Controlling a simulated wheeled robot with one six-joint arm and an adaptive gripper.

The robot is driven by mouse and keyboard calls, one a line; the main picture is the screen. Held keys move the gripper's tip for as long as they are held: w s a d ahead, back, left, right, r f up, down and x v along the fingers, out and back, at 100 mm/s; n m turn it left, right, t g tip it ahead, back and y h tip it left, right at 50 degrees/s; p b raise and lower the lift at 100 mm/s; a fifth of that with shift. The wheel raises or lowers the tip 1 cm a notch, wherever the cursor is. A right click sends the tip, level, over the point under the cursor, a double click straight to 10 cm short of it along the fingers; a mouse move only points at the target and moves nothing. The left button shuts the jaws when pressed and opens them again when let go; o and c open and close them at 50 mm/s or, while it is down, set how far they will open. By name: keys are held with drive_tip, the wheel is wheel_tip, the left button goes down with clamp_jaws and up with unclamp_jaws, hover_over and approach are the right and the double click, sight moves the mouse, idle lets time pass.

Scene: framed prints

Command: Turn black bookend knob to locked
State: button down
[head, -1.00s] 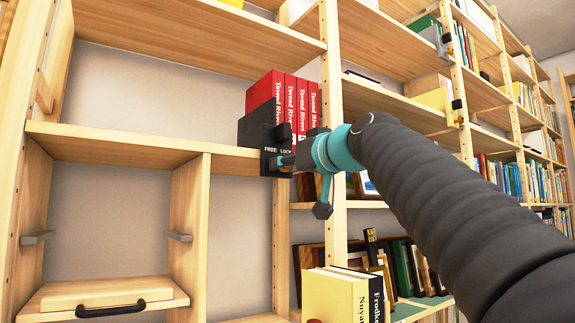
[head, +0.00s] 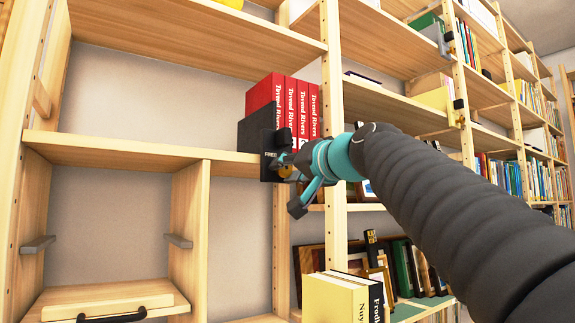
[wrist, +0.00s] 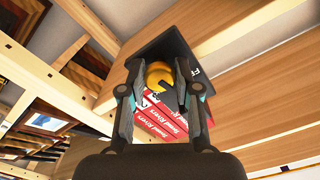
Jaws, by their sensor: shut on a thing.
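The black bookend (head: 254,137) stands on a shelf at the left of a row of red books. Its front face carries the word FREE; the part to the right of that word is covered by my gripper. The yellow round knob (wrist: 158,73) sits on the bookend's face, with a dark mark on it. My gripper (head: 287,165) is shut on the knob, one finger on each side of it in the wrist view (wrist: 156,84). The knob is mostly hidden in the head view, and I cannot read there which word it points to.
A wooden upright (head: 333,110) is close to the right of my gripper. Below are a yellow book (head: 334,298) and a drawer with a black handle (head: 112,315). The shelf left of the bookend is clear.

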drive_tip(key=m+p, duration=0.2)
drive_tip(key=m, duration=0.3)
drive_tip(key=shift+r+m, duration=0.15)
drive_tip(key=shift+m, duration=0.15)
drive_tip(key=m+p, duration=0.3)
drive_tip(key=m, duration=0.2)
drive_tip(key=shift+m, duration=0.4)
drive_tip(key=c, duration=0.8)
unclamp_jaws()
drive_tip(key=v, duration=1.2)
